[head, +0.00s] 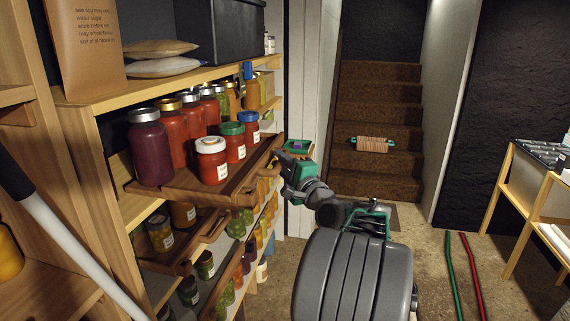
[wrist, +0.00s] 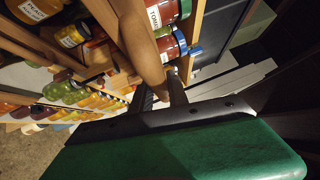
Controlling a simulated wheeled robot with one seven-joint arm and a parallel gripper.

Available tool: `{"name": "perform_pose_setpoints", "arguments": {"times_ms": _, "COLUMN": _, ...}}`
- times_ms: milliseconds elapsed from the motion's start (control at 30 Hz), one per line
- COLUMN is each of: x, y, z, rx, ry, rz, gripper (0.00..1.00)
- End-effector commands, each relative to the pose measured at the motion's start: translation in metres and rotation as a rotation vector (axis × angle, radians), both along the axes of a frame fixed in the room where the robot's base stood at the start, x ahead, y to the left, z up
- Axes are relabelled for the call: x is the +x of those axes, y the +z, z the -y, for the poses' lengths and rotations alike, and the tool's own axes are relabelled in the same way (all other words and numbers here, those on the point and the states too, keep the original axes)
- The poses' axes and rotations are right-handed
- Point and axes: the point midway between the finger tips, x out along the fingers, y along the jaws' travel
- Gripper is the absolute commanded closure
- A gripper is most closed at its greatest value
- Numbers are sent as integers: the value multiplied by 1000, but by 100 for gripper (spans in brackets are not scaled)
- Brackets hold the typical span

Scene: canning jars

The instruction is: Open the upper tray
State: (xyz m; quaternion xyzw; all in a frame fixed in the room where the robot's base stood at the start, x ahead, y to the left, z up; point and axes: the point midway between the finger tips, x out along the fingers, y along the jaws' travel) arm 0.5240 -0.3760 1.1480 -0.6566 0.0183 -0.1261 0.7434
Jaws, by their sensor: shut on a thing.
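The upper tray (head: 185,187) is a brown wooden tray jutting out from the shelf unit at the left in the head view, with several jars standing on it. My gripper (head: 280,157) is at the right end of the tray's front edge. In the wrist view, the dark fingers of my gripper (wrist: 162,92) are on either side of the rounded wooden handle bar (wrist: 140,40) and are shut on it. The exact contact is partly hidden in the head view.
A lower tray (head: 165,262) with jars also juts out beneath. A white-lidded jar (head: 212,160) stands near the upper tray's front edge. A pale pole (head: 85,255) leans at lower left. Stairs (head: 375,120) rise behind; the floor (head: 445,275) at right has green and red rods.

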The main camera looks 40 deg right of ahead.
Motion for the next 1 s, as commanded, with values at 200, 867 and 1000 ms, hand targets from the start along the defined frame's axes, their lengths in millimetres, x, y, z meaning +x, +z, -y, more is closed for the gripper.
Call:
{"name": "perform_pose_setpoints", "arguments": {"times_ms": 200, "x": 0, "y": -1, "z": -1, "rx": 3, "ry": 7, "rz": -2, "gripper": 100}}
{"name": "perform_pose_setpoints", "arguments": {"times_ms": 867, "x": -11, "y": -3, "z": -1, "rx": 3, "ry": 2, "rz": -1, "gripper": 71}}
{"name": "perform_pose_setpoints", "arguments": {"times_ms": 1000, "x": -39, "y": -7, "z": -6, "rx": 1, "ry": -2, "rz": 0, "gripper": 71}}
